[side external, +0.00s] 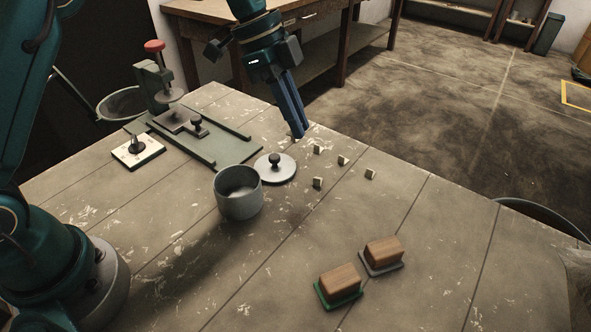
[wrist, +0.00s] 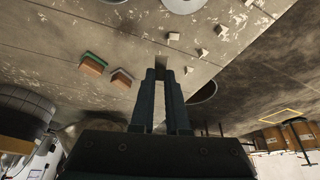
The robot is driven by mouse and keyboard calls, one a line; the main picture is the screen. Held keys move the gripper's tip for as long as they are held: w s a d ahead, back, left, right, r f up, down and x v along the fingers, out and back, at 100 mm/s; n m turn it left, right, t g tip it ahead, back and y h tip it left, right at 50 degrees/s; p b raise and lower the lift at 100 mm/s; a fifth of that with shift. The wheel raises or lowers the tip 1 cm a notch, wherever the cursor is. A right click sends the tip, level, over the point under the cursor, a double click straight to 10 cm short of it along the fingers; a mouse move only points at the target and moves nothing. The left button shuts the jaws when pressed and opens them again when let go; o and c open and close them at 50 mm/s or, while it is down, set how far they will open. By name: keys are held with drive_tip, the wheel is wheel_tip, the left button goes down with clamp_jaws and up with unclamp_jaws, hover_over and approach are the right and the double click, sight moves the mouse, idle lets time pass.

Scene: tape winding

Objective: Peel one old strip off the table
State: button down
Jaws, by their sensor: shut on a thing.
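My gripper (side external: 298,136) points down over the far edge of the table (side external: 440,235), beyond the round lid. It also shows in the wrist view (wrist: 160,74), its two fingers close together. A small brownish piece (wrist: 160,61) shows between the fingertips, and they are shut on it; it looks like a strip, mostly hidden by the fingers. Several small pale tabs stand on the table to the right of my gripper: a near left one (side external: 318,182), a far left one (side external: 317,149), a middle one (side external: 342,160) and a right one (side external: 370,174). They are apart from my gripper.
A grey pot (side external: 239,196) stands open beside its knobbed lid (side external: 283,174). A green press (side external: 160,88) on a plate stands at the back left. Two wood-topped blocks, one green-based (side external: 340,281) and one grey-based (side external: 383,252), sit in front. A bin (side external: 545,212) stands beyond the right edge.

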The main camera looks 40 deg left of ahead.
drive_tip(key=shift+r, duration=1)
drive_tip(key=shift+r, duration=0.1)
